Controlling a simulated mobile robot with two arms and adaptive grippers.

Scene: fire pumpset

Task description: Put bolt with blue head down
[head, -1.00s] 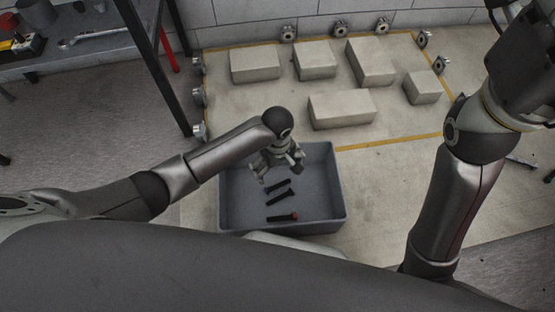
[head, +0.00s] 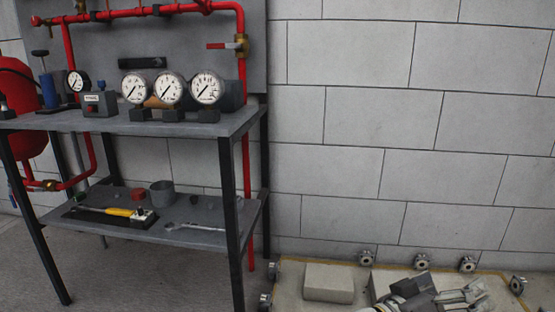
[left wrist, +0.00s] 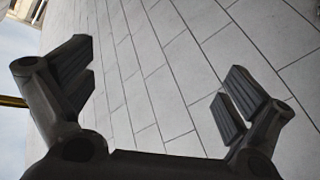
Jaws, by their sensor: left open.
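No bolt with a blue head can be made out in either view. My left gripper (head: 474,296) is at the bottom right of the head view, above the floor area with the pale blocks. In the left wrist view the left gripper (left wrist: 160,92) has its two fingers wide apart. Nothing is between them, and only the tiled wall shows behind. My right gripper is not in view.
A two-level table (head: 190,127) at the left carries several gauges on top and tools on its lower shelf (head: 185,235). Red pipes (head: 150,11) run above it. A pale block (head: 328,283) and small round fittings stand on the floor by the wall.

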